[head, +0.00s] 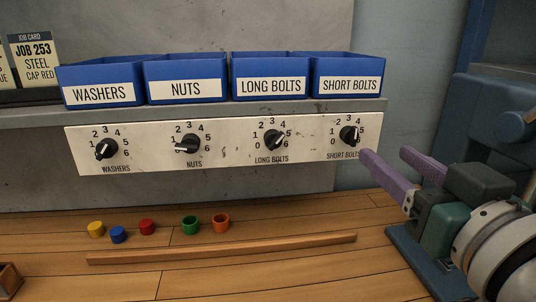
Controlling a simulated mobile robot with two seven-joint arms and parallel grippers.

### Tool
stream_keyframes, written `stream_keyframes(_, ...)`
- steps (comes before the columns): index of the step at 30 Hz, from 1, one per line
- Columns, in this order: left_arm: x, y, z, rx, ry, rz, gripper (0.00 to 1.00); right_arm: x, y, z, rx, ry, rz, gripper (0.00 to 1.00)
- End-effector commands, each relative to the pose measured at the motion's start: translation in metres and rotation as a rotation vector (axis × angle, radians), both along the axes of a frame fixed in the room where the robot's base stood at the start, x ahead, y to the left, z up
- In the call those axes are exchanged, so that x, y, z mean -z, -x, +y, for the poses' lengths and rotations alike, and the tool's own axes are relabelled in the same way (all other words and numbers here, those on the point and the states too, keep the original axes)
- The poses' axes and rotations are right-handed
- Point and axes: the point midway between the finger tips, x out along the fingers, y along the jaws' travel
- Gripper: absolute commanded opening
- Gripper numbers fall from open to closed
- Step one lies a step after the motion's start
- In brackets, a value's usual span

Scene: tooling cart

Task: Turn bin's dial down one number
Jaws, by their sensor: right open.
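Four black dials sit on a white panel (230,147) under the bins: the washers dial (106,149), nuts dial (188,144), long bolts dial (274,140) and short bolts dial (349,135). Each has a number scale around it; their exact settings are too small to read surely. Above are blue bins labelled washers (100,94), nuts (186,90), long bolts (272,86) and short bolts (348,84). My right gripper (386,155), with purple fingers, is open and empty, just right of and below the short bolts dial, apparently not touching it. My left gripper is out of view.

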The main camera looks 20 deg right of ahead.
Motion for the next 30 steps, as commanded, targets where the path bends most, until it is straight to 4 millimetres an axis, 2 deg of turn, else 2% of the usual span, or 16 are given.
stream_keyframes(1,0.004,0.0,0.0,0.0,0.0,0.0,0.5,0.003,-0.001,0.0,-0.001,0.003,-0.011,0.54)
stream_keyframes(5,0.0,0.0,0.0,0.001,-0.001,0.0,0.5,-0.001,-0.011,-0.002,-0.003,0.005,-0.017,0.54)
stream_keyframes(18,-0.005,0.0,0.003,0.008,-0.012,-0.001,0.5,-0.001,-0.083,-0.019,-0.003,0.004,-0.013,0.54)
stream_keyframes(24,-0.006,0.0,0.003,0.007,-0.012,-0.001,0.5,0.0,-0.096,-0.023,-0.002,0.004,-0.012,0.54)
stream_keyframes(30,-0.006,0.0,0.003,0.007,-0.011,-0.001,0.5,0.0,-0.097,-0.023,-0.002,0.003,-0.013,0.54)
